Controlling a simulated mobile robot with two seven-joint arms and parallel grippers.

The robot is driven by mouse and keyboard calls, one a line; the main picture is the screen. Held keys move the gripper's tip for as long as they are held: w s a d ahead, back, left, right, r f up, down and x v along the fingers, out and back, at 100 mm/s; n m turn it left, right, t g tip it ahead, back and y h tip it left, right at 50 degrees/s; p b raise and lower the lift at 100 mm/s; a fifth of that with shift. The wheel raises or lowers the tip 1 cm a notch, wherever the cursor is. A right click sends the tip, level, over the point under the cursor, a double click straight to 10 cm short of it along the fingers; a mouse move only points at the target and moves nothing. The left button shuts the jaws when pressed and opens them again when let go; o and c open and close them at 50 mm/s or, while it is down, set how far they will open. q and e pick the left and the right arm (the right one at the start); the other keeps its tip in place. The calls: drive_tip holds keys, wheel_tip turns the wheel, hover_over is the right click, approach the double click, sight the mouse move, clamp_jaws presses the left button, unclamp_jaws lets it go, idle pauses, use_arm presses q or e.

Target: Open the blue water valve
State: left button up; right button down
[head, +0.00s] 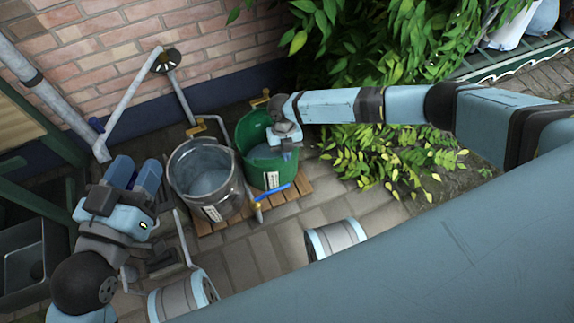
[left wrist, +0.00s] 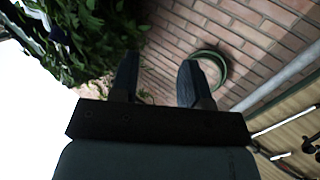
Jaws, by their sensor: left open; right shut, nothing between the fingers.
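A blue lever (head: 272,190), which looks like the blue water valve's handle, sits on a brass fitting (head: 257,206) low in front of the green bucket (head: 270,178). My left gripper (head: 135,173) is open and empty, left of the metal bucket (head: 206,188) and well apart from the lever. Its two spread fingers show in the left wrist view (left wrist: 157,80), pointing toward the brick wall. My right gripper (head: 286,150) is shut and empty at the green bucket's right side, above the lever. I cannot tell whether it touches the bucket.
Both buckets stand on a wooden pallet (head: 304,183). Brass taps (head: 194,130) and a grey pipe (head: 135,97) are by the brick wall (head: 130,45). Leafy plants (head: 375,150) crowd my right arm. A sink (head: 25,265) is at the left.

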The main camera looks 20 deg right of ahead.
use_arm(q)
drive_tip(key=w+m+b, duration=0.1)
drive_tip(key=b, duration=0.1)
drive_tip(key=w+a+m+t+h+b, duration=0.1)
drive_tip(key=m+b, duration=0.1)
drive_tip(key=shift+a+r, duration=0.15)
drive_tip(key=shift+r, duration=0.2)
use_arm(e)
drive_tip(key=x, duration=0.9)
drive_tip(key=shift+f, duration=0.2)
use_arm(q)
drive_tip(key=shift+s, duration=0.1)
use_arm(e)
drive_tip(key=shift+s, duration=0.1)
